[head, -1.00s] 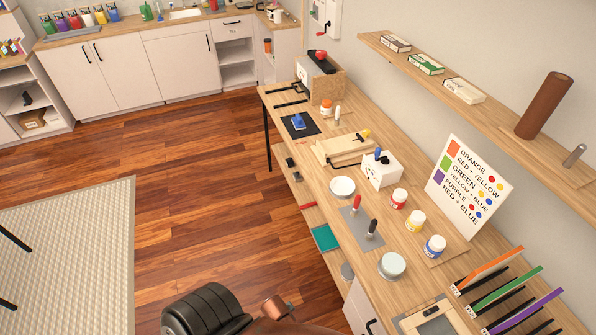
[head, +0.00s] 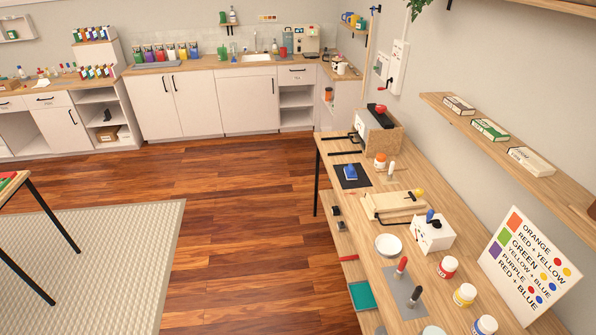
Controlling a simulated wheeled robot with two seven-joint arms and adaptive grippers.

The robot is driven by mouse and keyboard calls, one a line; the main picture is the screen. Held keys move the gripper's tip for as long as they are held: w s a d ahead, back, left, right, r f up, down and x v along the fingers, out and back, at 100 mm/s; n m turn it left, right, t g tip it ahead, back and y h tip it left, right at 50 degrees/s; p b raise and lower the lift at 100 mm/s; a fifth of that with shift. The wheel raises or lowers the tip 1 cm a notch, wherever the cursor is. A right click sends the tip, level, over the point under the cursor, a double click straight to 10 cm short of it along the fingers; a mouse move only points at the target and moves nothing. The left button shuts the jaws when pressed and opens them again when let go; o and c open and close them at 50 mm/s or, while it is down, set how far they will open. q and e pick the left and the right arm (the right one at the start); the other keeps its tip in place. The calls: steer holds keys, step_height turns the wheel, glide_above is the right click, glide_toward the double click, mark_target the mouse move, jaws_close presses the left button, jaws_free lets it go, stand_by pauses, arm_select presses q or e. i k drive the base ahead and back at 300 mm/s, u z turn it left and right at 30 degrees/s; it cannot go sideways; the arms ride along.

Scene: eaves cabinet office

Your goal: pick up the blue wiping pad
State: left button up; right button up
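A small blue block-like pad (head: 350,172), which looks like the wiping pad, lies on a black mat (head: 345,184) near the far left part of the wooden workbench (head: 440,265). Nothing covers it in the head view. Neither of my grippers shows in this view, so their distance from the pad cannot be seen.
An orange-lidded jar (head: 380,161) stands right of the mat, and a wooden box (head: 378,132) behind it. A wooden board with a clamp (head: 393,205) lies nearer. A table (head: 28,190) stands at the left. The wooden floor (head: 240,230) left of the workbench is clear.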

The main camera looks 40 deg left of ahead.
mark_target(350, 173)
steer(key=u, duration=1)
steer(key=k, duration=0.3)
steer(key=z, duration=0.05)
steer(key=i, duration=0.25)
steer(key=u, duration=0.05)
